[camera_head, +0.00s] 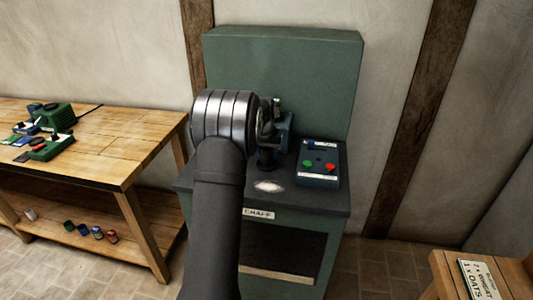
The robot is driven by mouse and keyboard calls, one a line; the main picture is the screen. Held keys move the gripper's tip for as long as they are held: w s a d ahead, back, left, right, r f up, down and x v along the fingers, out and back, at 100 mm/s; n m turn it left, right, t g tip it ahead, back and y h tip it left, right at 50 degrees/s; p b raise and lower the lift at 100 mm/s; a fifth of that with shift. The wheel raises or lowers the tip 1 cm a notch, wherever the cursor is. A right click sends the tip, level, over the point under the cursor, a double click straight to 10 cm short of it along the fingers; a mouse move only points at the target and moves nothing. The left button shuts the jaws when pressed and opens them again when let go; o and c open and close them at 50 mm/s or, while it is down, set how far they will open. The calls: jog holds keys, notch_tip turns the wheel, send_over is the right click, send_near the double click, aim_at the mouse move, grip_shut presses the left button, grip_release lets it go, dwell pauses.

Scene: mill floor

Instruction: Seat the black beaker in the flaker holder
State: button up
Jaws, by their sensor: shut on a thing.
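My arm reaches up in front of the green machine (283,55), and its wrist covers much of the work area. My gripper (266,125) shows only in part, just right of the wrist; its fingertips are mostly hidden. A small dark round shape, apparently the black beaker (267,159), shows low beside the wrist, in front of a blue block (284,132) on the machine's dark top. My gripper is shut on it as far as I can see. The holder cannot be made out, and I cannot tell whether the beaker touches it.
A control box (318,165) with green and red buttons stands right of the blue block. A pale heap (268,186) lies on the machine's top, above a "CHAFF" label (259,214). A wooden bench (120,155) with green devices is at left; a sign (478,279) is at lower right.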

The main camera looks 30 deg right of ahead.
jog(key=shift+f, duration=0.8)
dwell(0.5)
jog(key=shift+r, duration=0.2)
jog(key=shift+r, duration=0.5)
jog(key=shift+r, duration=0.1)
jog(key=shift+f, duration=0.8)
dwell(0.7)
jog(key=o, duration=0.8)
jog(key=shift+c, duration=0.2)
jog(key=v, duration=1.1)
